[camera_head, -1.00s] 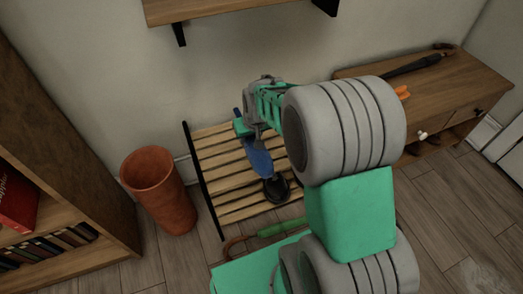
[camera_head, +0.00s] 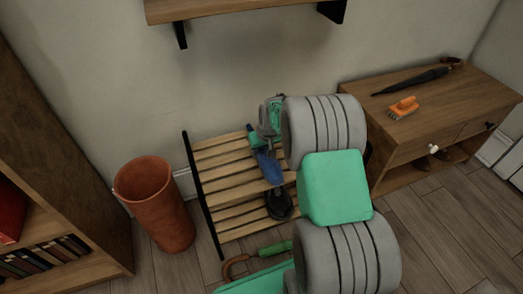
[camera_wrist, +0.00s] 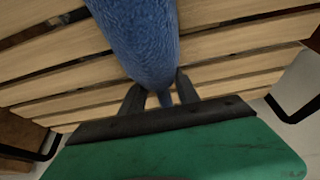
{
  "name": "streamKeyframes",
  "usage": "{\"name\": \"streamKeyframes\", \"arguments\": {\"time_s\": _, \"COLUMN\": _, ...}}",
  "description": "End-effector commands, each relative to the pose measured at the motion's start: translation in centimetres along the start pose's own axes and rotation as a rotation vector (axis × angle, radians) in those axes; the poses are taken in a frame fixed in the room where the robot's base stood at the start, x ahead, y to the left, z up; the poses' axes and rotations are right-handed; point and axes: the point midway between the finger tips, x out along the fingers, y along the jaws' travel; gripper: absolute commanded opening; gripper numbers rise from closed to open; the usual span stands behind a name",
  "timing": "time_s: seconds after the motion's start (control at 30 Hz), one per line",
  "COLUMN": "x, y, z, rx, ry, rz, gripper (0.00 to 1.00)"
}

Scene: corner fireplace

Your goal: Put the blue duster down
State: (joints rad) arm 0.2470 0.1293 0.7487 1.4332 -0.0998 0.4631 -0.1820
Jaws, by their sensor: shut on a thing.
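The blue duster (camera_head: 268,168) is fuzzy and long. My gripper (camera_head: 266,140) is shut on its narrow end, over the slatted wooden rack (camera_head: 222,165) with black metal sides. In the wrist view the duster (camera_wrist: 135,35) runs up and away from between the two dark fingers of my gripper (camera_wrist: 160,95), with pale slats behind it. Whether the duster touches the slats cannot be told. Part of the rack is hidden behind my arm.
A dark object (camera_head: 279,204) sits at the rack, close to the duster. A terracotta bin (camera_head: 155,205) stands left. A green umbrella (camera_head: 275,249) lies in front. The cabinet (camera_head: 440,105) at right holds an orange brush (camera_head: 403,108) and black umbrella (camera_head: 410,81). A shelf (camera_head: 235,10) hangs above.

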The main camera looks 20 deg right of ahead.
Motion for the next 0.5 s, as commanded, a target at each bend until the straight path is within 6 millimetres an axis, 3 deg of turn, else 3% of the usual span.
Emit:
{"name": "streamKeyframes", "arguments": {"time_s": 0.03, "x": 0.25, "y": -0.01, "z": 0.12, "rx": 0.000, "ry": -0.001, "rz": 0.000, "gripper": 0.00}}
{"name": "streamKeyframes", "arguments": {"time_s": 0.07, "x": 0.20, "y": -0.01, "z": 0.10, "rx": 0.000, "ry": -0.001, "rz": 0.000, "gripper": 0.40}}
{"name": "streamKeyframes", "arguments": {"time_s": 0.3, "x": 0.15, "y": -0.01, "z": 0.09, "rx": 0.000, "ry": -0.001, "rz": 0.000, "gripper": 0.59}}
{"name": "streamKeyframes", "arguments": {"time_s": 0.5, "x": 0.14, "y": -0.01, "z": 0.09, "rx": 0.000, "ry": -0.001, "rz": 0.000, "gripper": 0.59}}
